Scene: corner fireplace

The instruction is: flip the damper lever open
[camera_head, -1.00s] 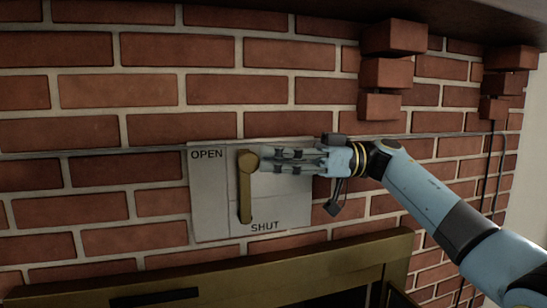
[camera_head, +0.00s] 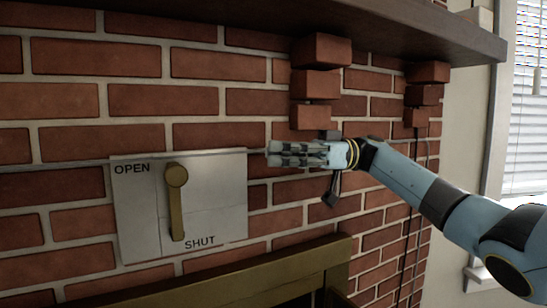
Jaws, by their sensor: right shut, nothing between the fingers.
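The brass damper lever (camera_head: 176,203) hangs down from its round pivot on a pale metal plate (camera_head: 218,192) fixed to the brick wall. Its lower end points toward the word SHUT at the plate's bottom; OPEN is printed at the upper left. My right gripper (camera_head: 272,154) is shut and empty. In the picture its fingertips are just right of the plate, apart from the lever, pointing left. My left gripper is not in view.
Stepped brick corbels (camera_head: 320,83) jut out above my right gripper, under a dark mantel shelf (camera_head: 400,25). A brass fireplace frame (camera_head: 240,272) lies below the plate. Thin dark cords (camera_head: 411,230) hang down the wall at the right. A window with blinds (camera_head: 525,110) is at far right.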

